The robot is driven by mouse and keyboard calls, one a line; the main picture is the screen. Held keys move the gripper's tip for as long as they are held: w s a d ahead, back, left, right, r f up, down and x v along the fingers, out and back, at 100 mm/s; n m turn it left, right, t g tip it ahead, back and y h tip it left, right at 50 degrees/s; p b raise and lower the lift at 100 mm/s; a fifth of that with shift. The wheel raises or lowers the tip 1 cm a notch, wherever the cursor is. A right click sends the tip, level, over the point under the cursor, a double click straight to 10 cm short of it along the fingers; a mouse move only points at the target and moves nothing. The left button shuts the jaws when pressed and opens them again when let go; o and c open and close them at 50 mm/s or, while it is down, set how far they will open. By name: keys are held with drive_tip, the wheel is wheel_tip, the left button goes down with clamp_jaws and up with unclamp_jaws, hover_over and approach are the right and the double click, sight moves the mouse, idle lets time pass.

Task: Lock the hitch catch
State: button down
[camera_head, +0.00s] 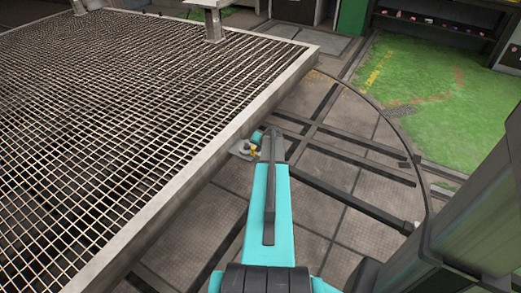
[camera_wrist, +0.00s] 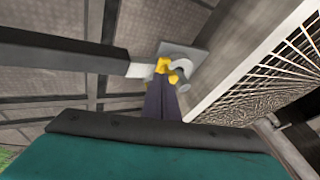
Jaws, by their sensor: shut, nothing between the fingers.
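The hitch catch (camera_wrist: 182,52) shows in the wrist view as a grey plate with a rounded, hook-like part, beside the edge of a mesh-topped deck. It is small in the head view (camera_head: 240,150), at the deck's side and partly hidden by my arm. My gripper (camera_wrist: 167,72) has dark fingers with yellow tips, which are shut with nothing held. The tips overlap the hook-like part in the wrist view; I cannot tell whether they touch it.
The mesh deck (camera_head: 190,155) with its pale metal rim fills the left. In the wrist view a dark bar (camera_wrist: 60,55) with a pale end comes from the left close to my fingertips. Dark rails (camera_head: 350,200) cross the plated floor; green floor (camera_head: 430,110) lies beyond.

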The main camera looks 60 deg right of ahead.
drive_tip(key=shift+w+a, duration=0.35)
drive_tip(key=shift+w, duration=0.65)
drive_tip(key=shift+a, duration=0.1)
drive_tip(key=s+f+v, duration=0.1)
drive_tip(key=s+v, duration=0.1)
drive_tip(key=v, duration=1)
drive_tip(key=shift+s+a+p, duration=0.15)
drive_tip(key=shift+a+p, duration=0.2)
drive_tip(key=shift+p, duration=0.05)
